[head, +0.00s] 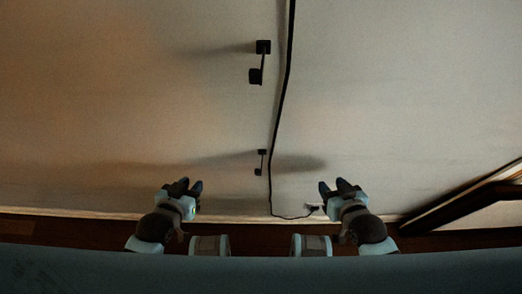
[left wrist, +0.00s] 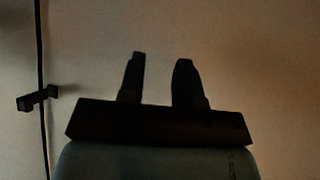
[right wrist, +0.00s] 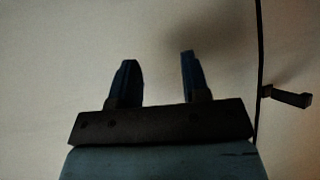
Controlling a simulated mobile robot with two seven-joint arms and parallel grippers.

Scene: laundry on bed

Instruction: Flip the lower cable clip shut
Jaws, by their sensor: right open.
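The lower cable clip (head: 260,163) is a small black piece on the pale wall, with two blocks joined by a thin arm. It stands just left of the black cable (head: 270,180). A similar upper clip (head: 259,62) is above it. One clip shows beside the cable in the left wrist view (left wrist: 36,98) and one in the right wrist view (right wrist: 288,97); which one, I cannot tell. My left gripper (head: 190,186) is open and empty, below and left of the lower clip. My right gripper (head: 333,186) is open and empty, below and right of it.
The cable runs down the wall and bends right at the bottom to a small end (head: 313,208) close to my right gripper. A dark wooden frame (head: 460,203) stands at the lower right. The wall (head: 120,90) is otherwise bare.

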